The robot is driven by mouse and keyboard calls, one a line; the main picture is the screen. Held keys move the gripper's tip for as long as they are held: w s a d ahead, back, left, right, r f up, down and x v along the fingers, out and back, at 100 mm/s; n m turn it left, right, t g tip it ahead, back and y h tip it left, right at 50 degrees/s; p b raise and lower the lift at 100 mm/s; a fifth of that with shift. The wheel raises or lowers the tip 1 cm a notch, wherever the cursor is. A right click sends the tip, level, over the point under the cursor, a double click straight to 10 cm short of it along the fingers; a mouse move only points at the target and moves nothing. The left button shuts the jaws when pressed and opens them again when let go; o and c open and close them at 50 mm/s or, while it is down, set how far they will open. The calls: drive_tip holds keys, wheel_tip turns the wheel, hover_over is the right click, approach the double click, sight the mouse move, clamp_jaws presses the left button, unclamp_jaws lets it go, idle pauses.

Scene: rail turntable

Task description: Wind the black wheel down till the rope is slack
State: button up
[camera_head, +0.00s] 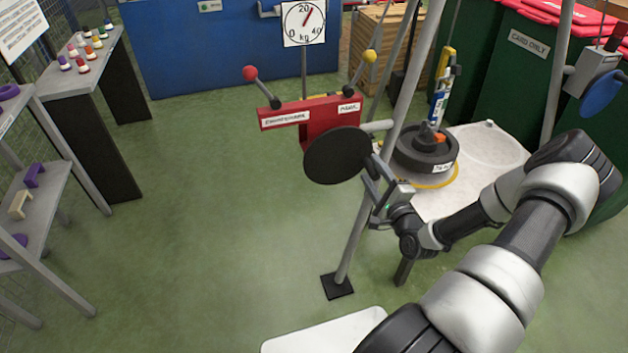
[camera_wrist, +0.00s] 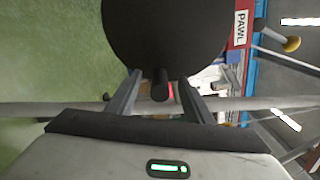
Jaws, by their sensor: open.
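The black wheel (camera_head: 337,155) is mounted on the red winch housing (camera_head: 322,118), which has a lever with a yellow knob (camera_head: 370,56) by a label reading PAWL. In the wrist view the wheel (camera_wrist: 165,30) fills the top centre, and its short dark handle (camera_wrist: 160,86) sticks out between my fingers. My gripper (camera_head: 373,180) is open beside the wheel's lower right edge, its fingers either side of the handle without visibly closing on it. A round dark weight (camera_head: 425,152) sits low under a yellow-and-blue hanging piece (camera_head: 442,85). The rope's tension cannot be made out.
A kg dial (camera_head: 304,22) has its needle a little right of 20. A red-knobbed lever (camera_head: 259,86) stands on the housing's left. A grey frame leg (camera_head: 358,235) passes close to my gripper. Shelves stand at left; the green floor between is clear.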

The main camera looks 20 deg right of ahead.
clamp_jaws()
drive_tip(key=shift+d+r+n+p, duration=0.15)
drive_tip(key=shift+r+n, duration=0.3)
drive_tip(key=shift+n, duration=0.15)
drive_tip(key=shift+d+r+n+p, duration=0.1)
drive_tip(key=shift+r+n+p, duration=0.05)
drive_tip(key=shift+r+n, duration=0.4)
drive_tip(key=shift+r+n, duration=0.95)
drive_tip(key=shift+n, duration=0.3)
drive_tip(key=shift+r+p, duration=0.1)
drive_tip(key=shift+p, duration=0.2)
